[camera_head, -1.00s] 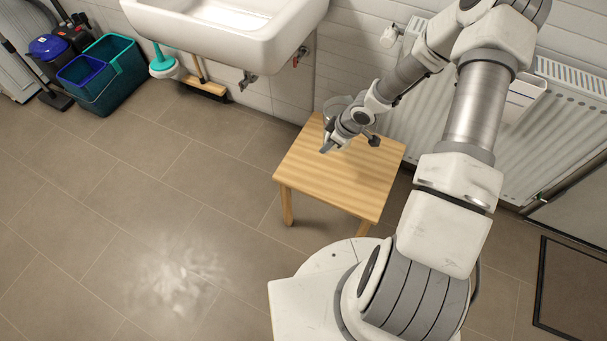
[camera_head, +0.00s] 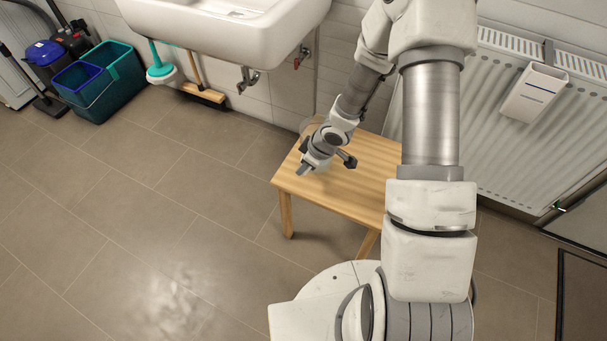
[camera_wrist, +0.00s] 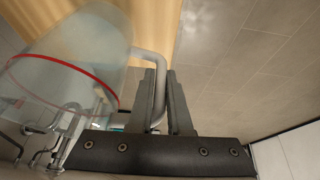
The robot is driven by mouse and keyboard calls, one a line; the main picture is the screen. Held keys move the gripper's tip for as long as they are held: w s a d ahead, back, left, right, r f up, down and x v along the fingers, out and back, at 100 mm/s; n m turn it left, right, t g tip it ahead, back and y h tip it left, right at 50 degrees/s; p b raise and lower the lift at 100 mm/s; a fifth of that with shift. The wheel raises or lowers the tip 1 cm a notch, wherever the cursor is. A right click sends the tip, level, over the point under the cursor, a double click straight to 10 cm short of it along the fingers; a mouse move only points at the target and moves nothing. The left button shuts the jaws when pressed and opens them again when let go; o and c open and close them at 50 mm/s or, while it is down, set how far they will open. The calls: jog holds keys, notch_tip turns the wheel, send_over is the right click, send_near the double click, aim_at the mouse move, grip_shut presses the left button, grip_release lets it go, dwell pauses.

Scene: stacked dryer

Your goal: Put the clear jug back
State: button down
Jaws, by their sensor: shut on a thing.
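The clear jug (camera_wrist: 88,55) with a red line around it fills the upper left of the wrist view. My gripper (camera_wrist: 163,78) is shut on the jug's handle, which passes between the two fingers. In the head view my gripper (camera_head: 304,168) is over the left part of the small wooden table (camera_head: 368,170). There the jug is mostly hidden by my wrist, and I cannot tell whether it touches the tabletop.
A white sink (camera_head: 225,22) hangs on the wall behind. A radiator (camera_head: 500,160) with a white box (camera_head: 534,92) stands at the right. Floor at the left is clear.

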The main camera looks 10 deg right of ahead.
jog(key=shift+f+b, duration=0.75)
jog(key=shift+f, duration=0.7)
jog(key=shift+f, duration=0.15)
jog(key=c, duration=0.8)
grip_release()
jog(key=shift+c, duration=0.2)
